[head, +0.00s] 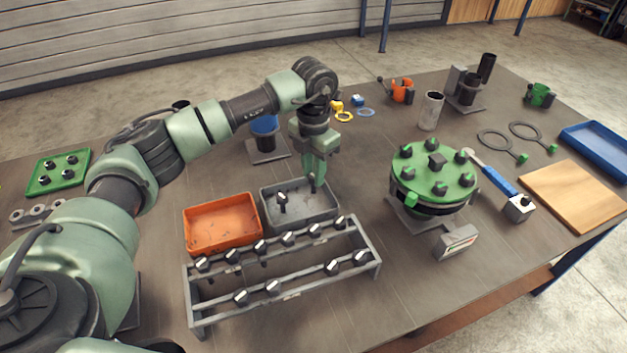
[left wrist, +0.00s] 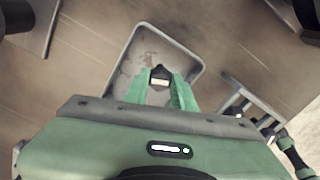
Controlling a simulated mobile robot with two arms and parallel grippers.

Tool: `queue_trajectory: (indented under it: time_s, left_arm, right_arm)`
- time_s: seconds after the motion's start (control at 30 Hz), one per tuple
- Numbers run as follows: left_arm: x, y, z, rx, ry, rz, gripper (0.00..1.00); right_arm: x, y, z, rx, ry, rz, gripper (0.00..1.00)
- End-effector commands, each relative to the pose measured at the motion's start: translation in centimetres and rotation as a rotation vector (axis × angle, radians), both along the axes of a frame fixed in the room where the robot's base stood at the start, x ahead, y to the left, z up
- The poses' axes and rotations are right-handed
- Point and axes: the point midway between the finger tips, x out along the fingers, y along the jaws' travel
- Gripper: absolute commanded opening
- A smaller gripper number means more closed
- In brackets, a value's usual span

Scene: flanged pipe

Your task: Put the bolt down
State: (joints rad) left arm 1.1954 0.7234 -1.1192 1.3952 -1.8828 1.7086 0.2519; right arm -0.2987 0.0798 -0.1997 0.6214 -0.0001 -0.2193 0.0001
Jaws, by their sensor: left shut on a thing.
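My left gripper (head: 313,178) points down over the right part of the grey tray (head: 328,211). It is shut on a dark bolt (head: 312,186), whose lower end hangs at the tray; I cannot tell whether it touches the floor. In the left wrist view the bolt's head (left wrist: 159,76) shows between the two green fingertips, with the grey tray (left wrist: 195,62) around and below. A second dark bolt (head: 282,199) stands in the left part of the tray. My right gripper is not in view.
An orange tray (head: 222,223) adjoins on the left. A grey rack (head: 200,310) with several bolts stands in front. The green flanged pipe (head: 432,178) with several bolts on top is to the right, near a blue-handled wrench (head: 498,181). A blue cup (head: 265,128) stands behind.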

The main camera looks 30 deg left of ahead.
Motion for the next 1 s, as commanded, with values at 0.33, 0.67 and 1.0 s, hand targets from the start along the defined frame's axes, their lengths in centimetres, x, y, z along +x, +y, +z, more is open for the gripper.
queue_trajectory:
  time_s: [0.33, 0.67, 1.0]
  left_arm:
    - [0.0, -0.1, -3.7, -0.001, 0.000, -0.001, 0.00]
    - [0.0, 0.0, -4.0, -0.001, 0.001, -0.001, 0.36]
    - [0.0, 0.0, -3.9, -0.001, 0.001, -0.001, 0.47]
  right_arm:
    - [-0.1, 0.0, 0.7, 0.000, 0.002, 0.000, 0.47]
    - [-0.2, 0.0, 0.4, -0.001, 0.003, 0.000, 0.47]
    - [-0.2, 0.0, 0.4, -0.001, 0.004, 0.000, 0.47]
